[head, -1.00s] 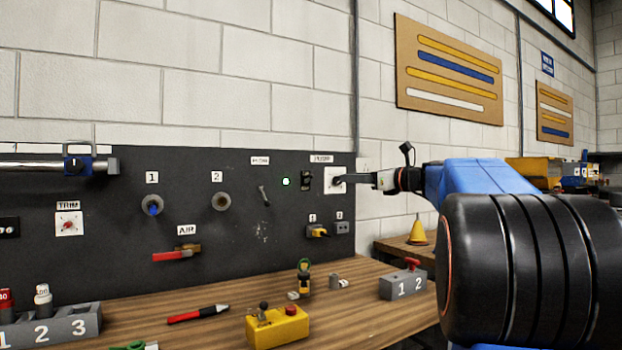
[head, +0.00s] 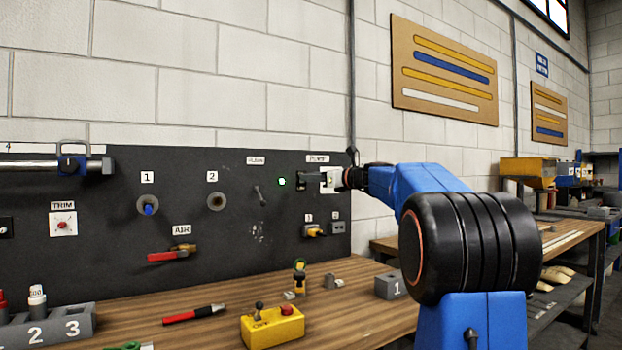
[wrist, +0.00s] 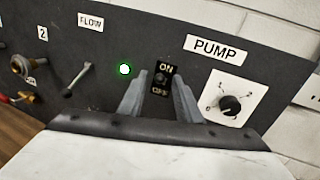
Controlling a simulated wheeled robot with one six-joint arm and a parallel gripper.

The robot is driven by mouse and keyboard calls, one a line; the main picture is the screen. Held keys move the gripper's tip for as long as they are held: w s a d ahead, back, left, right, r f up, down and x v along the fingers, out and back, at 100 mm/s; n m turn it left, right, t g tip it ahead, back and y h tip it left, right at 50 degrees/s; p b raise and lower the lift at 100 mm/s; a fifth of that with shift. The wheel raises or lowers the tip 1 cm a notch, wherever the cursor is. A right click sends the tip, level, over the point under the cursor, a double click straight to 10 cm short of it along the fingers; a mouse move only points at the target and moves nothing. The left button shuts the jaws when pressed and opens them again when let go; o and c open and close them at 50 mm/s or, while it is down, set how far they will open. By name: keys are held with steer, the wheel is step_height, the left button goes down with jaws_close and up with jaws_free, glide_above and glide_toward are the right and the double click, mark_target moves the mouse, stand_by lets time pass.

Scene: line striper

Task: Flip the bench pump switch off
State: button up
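The pump switch (wrist: 161,80) is a small black toggle with ON above and OFF below, on the dark panel left of the PUMP label (wrist: 217,49). Its lever is too small to tell which way it points. My gripper (wrist: 160,74) is open, its two grey fingers on either side of the switch in the wrist view. Contact cannot be told. In the head view my gripper (head: 308,180) reaches in from the right, close to the switch, partly hiding it. A green lamp (wrist: 124,69) beside the switch is lit.
A white dial plate (wrist: 231,103) with a black knob is right of the switch. The FLOW lever (wrist: 78,83) is to the left. A red-handled air valve (head: 170,255) is lower on the panel. A yellow box (head: 272,326) and small parts stand on the bench below.

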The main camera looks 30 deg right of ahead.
steer(key=shift+w+a, duration=0.2)
steer(key=shift+w, duration=0.3)
jaws_close()
steer(key=shift+f, duration=0.15)
steer(key=shift+w+f+n+t+y, duration=0.1)
steer(key=shift+f+n+t+y, duration=0.8)
steer(key=shift+t, duration=0.4)
steer(key=shift+w+f+n+t+y, duration=0.1)
steer(key=shift+f+n+t+y, duration=0.6)
steer(key=shift+t+y, duration=0.5)
steer(key=shift+w+f+n+t+y, duration=0.1)
steer(key=shift+f+n+t+y, duration=0.7)
steer(key=shift+t, duration=0.6)
steer(key=shift+r+y, duration=0.1)
steer(key=shift+y, duration=0.3)
